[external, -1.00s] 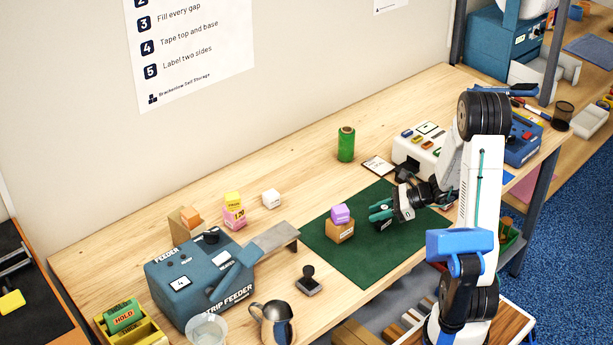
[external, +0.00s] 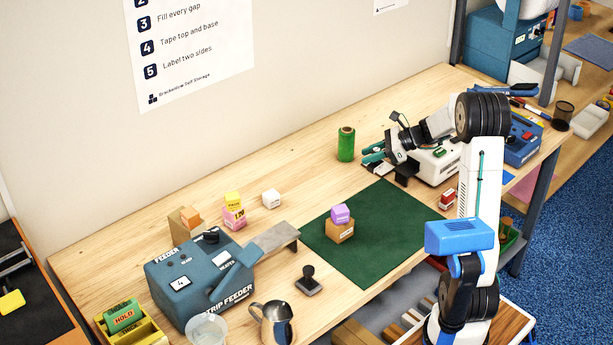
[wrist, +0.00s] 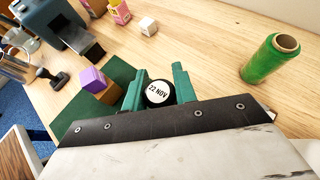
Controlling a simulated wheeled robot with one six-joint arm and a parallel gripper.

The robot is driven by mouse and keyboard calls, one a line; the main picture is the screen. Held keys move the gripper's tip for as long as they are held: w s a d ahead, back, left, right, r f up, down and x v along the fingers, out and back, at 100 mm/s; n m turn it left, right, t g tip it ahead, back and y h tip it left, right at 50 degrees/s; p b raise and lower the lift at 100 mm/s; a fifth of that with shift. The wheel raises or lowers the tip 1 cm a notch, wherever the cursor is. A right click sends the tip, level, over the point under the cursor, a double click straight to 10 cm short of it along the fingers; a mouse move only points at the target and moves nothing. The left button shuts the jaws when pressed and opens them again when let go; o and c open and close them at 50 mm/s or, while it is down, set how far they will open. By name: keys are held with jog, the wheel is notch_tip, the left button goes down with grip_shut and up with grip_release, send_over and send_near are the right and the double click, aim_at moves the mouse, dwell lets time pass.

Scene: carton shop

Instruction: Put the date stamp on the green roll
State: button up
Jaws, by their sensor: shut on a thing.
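The date stamp (wrist: 158,93), a dark round piece with a white face reading "22 NOV", sits between the teal fingers of my gripper (wrist: 157,88) in the wrist view. My gripper is shut on it. In the external view my gripper (external: 373,158) is just right of the green roll, and the stamp is hard to make out there. The green roll (external: 346,144) stands upright on the table with its brown core showing on top. It also shows at the upper right of the wrist view (wrist: 271,58), apart from the gripper and stamp.
A green mat (external: 385,250) bears a cardboard box (external: 340,232) with a purple block (external: 340,214) on it. The white machine (external: 437,168) is beside my wrist. A white cube (external: 271,198), strip feeder (external: 200,280) and black-handled stamp (external: 308,282) stand left. Table left of the roll is clear.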

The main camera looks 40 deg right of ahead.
jog(key=w+d+r, duration=0.5)
jog(key=w, duration=0.2)
jog(key=m, duration=0.1)
send_over(342, 128)
jog(key=shift+s+a+f+t+h, duration=0.1)
jog(key=shift+s+f+t+h, duration=0.1)
jog(key=shift+f, duration=0.25)
jog(key=shift+s+f+t+h, duration=0.1)
jog(key=shift+s+f, duration=0.05)
jog(key=shift+f, duration=0.25)
jog(key=shift+w+f, duration=0.2)
jog(key=shift+w, duration=0.05)
jog(key=shift+f, duration=1.55)
jog(key=shift+f, duration=0.15)
jog(key=o, duration=1)
jog(key=shift+c, duration=0.2)
